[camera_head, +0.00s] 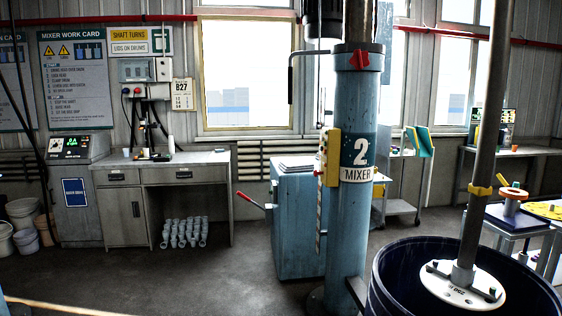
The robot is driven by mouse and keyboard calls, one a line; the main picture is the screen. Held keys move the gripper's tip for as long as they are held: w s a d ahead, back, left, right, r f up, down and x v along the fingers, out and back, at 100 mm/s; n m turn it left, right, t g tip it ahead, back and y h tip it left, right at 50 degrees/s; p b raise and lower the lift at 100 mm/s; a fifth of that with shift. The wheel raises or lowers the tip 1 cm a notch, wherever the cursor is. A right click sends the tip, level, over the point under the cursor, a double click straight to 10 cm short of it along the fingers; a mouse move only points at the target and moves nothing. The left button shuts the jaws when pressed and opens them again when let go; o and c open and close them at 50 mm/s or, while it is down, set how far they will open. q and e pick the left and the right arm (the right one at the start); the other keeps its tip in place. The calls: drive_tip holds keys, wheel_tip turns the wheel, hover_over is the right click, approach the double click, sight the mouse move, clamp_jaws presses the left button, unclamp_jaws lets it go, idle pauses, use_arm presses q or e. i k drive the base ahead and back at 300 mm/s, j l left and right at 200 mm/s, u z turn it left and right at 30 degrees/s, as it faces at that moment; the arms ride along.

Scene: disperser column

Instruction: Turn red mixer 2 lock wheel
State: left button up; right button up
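The red lock wheel (361,59) is a small, star-like red knob near the top of the blue mixer 2 column (349,225). A dark bent handle (291,80) sticks out to the left from the same collar. Neither of my grippers shows in the head view, and nothing visible touches the wheel.
A dark blue drum (395,270) with a metal shaft (487,120) and white disc stands at front right. A blue cabinet (296,225) with a red-tipped lever (243,196) stands behind the column's left. Open floor (200,280) lies at front left.

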sight(359, 59)
drive_tip(key=i+j+z, duration=0.25)
drive_tip(key=i+z, duration=0.2)
drive_tip(key=i+j+z, duration=0.6)
drive_tip(key=i+j, duration=0.4)
drive_tip(key=i+j+z, duration=0.15)
drive_tip(key=i+j, duration=0.35)
drive_tip(key=j, duration=0.1)
